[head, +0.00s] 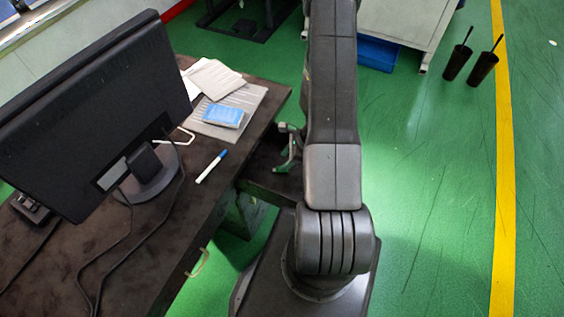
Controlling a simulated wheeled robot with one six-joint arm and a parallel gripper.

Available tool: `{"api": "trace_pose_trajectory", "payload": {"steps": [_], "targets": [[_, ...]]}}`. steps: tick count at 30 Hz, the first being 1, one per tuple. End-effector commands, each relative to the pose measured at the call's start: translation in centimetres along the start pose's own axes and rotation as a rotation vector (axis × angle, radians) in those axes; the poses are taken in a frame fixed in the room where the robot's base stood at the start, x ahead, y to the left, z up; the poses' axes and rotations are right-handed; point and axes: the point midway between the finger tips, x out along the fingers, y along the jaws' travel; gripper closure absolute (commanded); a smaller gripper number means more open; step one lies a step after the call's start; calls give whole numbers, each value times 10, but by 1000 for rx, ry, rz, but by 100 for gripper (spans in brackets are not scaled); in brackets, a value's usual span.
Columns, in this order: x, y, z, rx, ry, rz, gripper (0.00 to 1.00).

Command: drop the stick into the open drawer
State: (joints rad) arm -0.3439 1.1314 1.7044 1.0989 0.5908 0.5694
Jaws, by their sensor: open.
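A slim white stick with a blue end (212,166), like a marker pen, lies on the dark desk (228,196), left of my arm. I see no other stick. The open drawer (262,190) juts out from the right side of the desk, dark inside and partly hidden by my arm. My gripper (287,149) shows only in part at the left edge of my arm, over or near the drawer. It is open, and I see nothing between its fingers. Its height above the drawer is hard to tell.
A black monitor (90,110) stands on the desk with cables. A blue box-like item (223,116) and papers (214,79) lie at the far end. A drawer handle (197,263) sticks out at the desk's front. The green floor to the right is mostly clear.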

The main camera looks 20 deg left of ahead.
Motion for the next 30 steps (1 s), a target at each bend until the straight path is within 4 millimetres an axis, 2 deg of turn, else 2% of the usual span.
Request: {"api": "trace_pose_trajectory", "payload": {"steps": [1, 9, 15, 21, 30], "targets": [[-12, -1, 0, 0, 0, -5, 54], [-63, -1, 0, 0, 0, -4, 54], [-90, -1, 0, 1, 0, -3, 54], [-102, 0, 0, 1, 0, 0, 54], [-102, 0, 0, 1, 0, 0, 54]]}}
